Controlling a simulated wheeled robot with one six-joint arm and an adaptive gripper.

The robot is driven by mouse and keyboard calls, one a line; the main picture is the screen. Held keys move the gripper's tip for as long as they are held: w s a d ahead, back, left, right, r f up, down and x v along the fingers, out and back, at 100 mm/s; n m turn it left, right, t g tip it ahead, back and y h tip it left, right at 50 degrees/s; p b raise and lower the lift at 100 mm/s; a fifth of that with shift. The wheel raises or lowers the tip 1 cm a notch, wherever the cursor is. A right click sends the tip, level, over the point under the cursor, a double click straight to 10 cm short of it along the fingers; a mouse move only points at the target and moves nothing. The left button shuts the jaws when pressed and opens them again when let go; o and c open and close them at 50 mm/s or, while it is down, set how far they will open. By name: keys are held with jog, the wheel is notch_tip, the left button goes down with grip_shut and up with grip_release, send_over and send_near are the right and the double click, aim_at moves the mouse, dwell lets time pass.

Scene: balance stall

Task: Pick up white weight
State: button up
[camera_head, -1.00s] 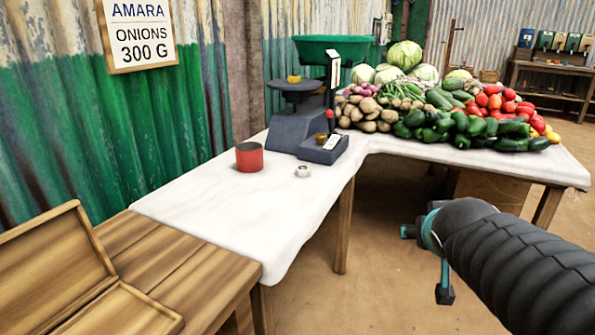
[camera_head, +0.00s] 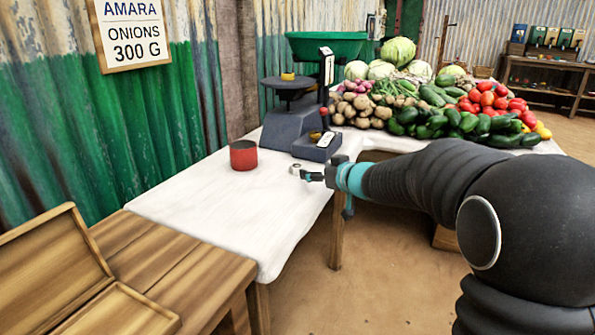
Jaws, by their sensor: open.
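The white weight (camera_head: 295,169) is a small pale piece on the white cloth, right of the red cup and in front of the scale. My gripper (camera_head: 306,174) is open and has its fingertips right beside the weight, at its right. The fingers overlap the weight closely in this view, so I cannot tell whether they touch it or reach around it. The weight is partly hard to make out behind the fingertip.
A red cup (camera_head: 243,155) stands left of the weight. A dark balance scale (camera_head: 290,128) with a green pan (camera_head: 327,46) stands behind. Vegetables (camera_head: 440,110) are heaped at the back right. The front of the cloth (camera_head: 220,215) is clear.

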aim_at(298, 166)
jog(key=x, duration=1)
jog(key=shift+b, duration=0.35)
jog(key=shift+r, duration=0.1)
grip_shut()
